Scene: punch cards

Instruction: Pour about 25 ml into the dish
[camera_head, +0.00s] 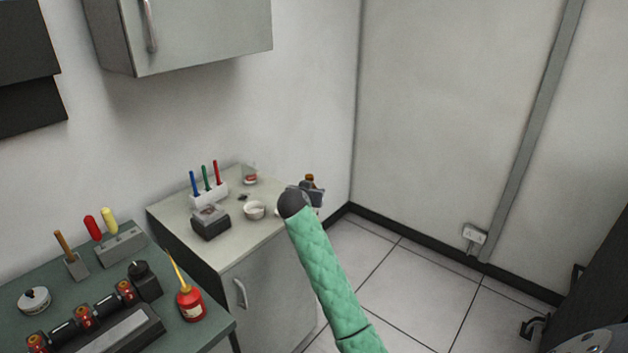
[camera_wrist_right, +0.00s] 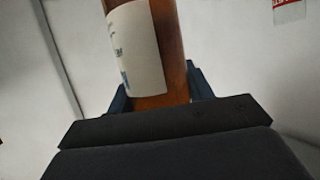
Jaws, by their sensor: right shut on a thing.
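A small white dish (camera_head: 254,211) stands on the pale top of the corner cabinet. My right gripper (camera_head: 311,186), at the end of the green-sleeved arm, is just right of the cabinet top, to the right of the dish. It is shut on an amber bottle (camera_head: 310,177), mostly hidden in the head view. In the right wrist view the bottle (camera_wrist_right: 170,50) stands nearly upright between the fingers, with a white label; its top is out of frame. The liquid level cannot be told. My left gripper is not in view.
On the cabinet top (camera_head: 180,219) are a dark device (camera_head: 210,222), a rack with blue, green and red pens (camera_head: 208,194), and a clear container with something red (camera_head: 250,174). A green bench (camera_head: 210,337) with a red oil can (camera_head: 189,302) is at lower left.

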